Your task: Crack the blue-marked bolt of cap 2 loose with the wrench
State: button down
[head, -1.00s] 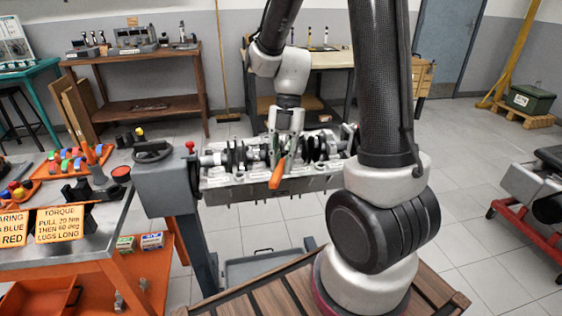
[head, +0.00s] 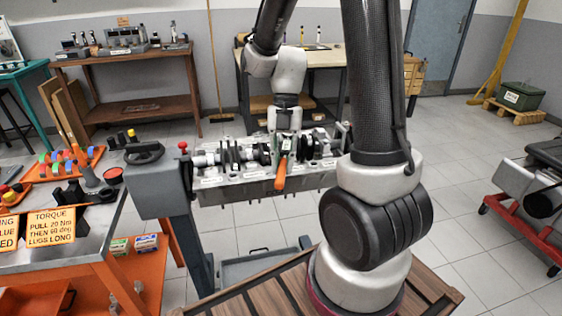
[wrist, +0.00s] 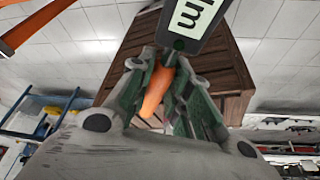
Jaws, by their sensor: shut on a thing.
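The engine block (head: 258,190) lies on a grey stand with its crankshaft (head: 232,155) on top. My gripper (head: 285,143) is over the right half of the block, shut on the wrench. The wrench's orange handle (head: 281,174) hangs down over the block's near side. In the wrist view the orange handle (wrist: 157,92) shows between the fingers of my gripper (wrist: 163,75), and a dark panel marked "Nm" (wrist: 192,14) is beyond them. The wrench's head, cap 2 and its blue-marked bolt cannot be made out.
A grey bench (head: 70,240) with orange trays and printed signs stands at the left. The stand's handwheel (head: 144,152) is left of the block. A slatted wooden platform (head: 260,296) is in front. Open tiled floor (head: 450,220) lies to the right.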

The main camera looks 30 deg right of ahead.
jog(key=shift+s+d+n, duration=0.3)
jog(key=shift+d+n, duration=0.1)
jog(key=shift+s+d, duration=0.1)
jog(key=shift+d, duration=0.05)
jog(key=shift+s+d+n+h, duration=0.25)
jog(key=shift+d+n+h, duration=0.05)
jog(key=shift+d+n, duration=0.2)
jog(key=shift+w+a+m, duration=0.3)
jog(key=shift+a+m, duration=0.1)
jog(key=shift+a, duration=0.1)
dwell(0.7)
jog(key=shift+r, duration=1.3)
dwell(2.9)
